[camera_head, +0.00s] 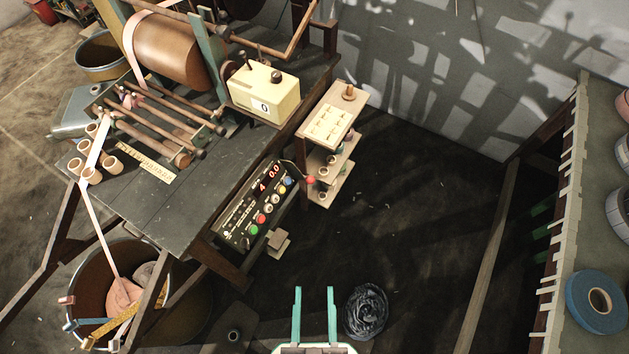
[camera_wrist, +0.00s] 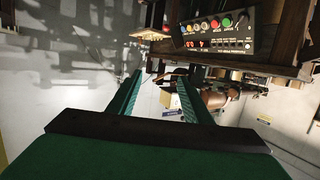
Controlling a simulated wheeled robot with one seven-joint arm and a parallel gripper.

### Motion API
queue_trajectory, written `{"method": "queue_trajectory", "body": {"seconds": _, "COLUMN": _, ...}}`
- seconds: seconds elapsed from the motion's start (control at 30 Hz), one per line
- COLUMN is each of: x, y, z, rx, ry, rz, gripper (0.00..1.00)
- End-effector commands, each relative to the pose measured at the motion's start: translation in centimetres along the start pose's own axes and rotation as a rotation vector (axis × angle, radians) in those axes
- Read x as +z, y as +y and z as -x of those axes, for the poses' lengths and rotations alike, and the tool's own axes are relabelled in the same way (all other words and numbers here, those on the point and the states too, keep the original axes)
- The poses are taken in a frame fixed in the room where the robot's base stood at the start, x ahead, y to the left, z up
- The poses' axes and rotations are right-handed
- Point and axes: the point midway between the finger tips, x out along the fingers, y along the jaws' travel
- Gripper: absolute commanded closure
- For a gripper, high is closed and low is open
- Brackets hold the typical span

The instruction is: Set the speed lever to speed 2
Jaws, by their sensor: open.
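The control panel (camera_head: 262,205) is mounted on the front side of the dark workbench, with coloured buttons and a red display that seems to read 4 and 0.0. A thin lever with a red knob (camera_head: 311,180) sticks out at the panel's upper right end; I take it for the speed lever, but its speed marks are too small to read. The panel also shows, upside down, in the wrist view (camera_wrist: 212,34). My gripper (camera_head: 314,290) is open and empty, below and apart from the panel and lever. Its fingers (camera_wrist: 160,77) show spread in the wrist view.
A small shelf stand (camera_head: 333,118) stands just right of the lever. A cream counter box (camera_head: 262,95) sits on the workbench (camera_head: 190,205). A dark bundle (camera_head: 366,310) lies right of my gripper. Open floor (camera_head: 410,225) lies between the bench and the right-hand rack.

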Motion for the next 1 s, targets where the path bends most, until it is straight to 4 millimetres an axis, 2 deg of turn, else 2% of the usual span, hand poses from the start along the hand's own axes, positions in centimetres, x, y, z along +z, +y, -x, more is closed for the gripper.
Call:
{"method": "queue_trajectory", "body": {"seconds": 0.47, "x": 0.0, "y": 0.0, "z": 0.0, "rx": 0.0, "ry": 0.0, "rz": 0.0, "gripper": 0.55}}
{"method": "queue_trajectory", "body": {"seconds": 0.5, "x": 0.0, "y": 0.0, "z": 0.0, "rx": 0.0, "ry": 0.001, "rz": 0.0, "gripper": 0.57}}
{"method": "queue_trajectory", "body": {"seconds": 0.63, "x": 0.0, "y": 0.2, "z": -0.6, "rx": 0.004, "ry": 0.026, "rz": 0.01, "gripper": 0.57}}
{"method": "queue_trajectory", "body": {"seconds": 0.77, "x": 0.2, "y": 1.1, "z": -2.5, "rx": 0.011, "ry": 0.114, "rz": 0.049, "gripper": 0.57}}
{"method": "queue_trajectory", "body": {"seconds": 1.0, "x": 0.5, "y": 2.3, "z": -7.8, "rx": -0.024, "ry": 0.343, "rz": 0.16, "gripper": 0.57}}
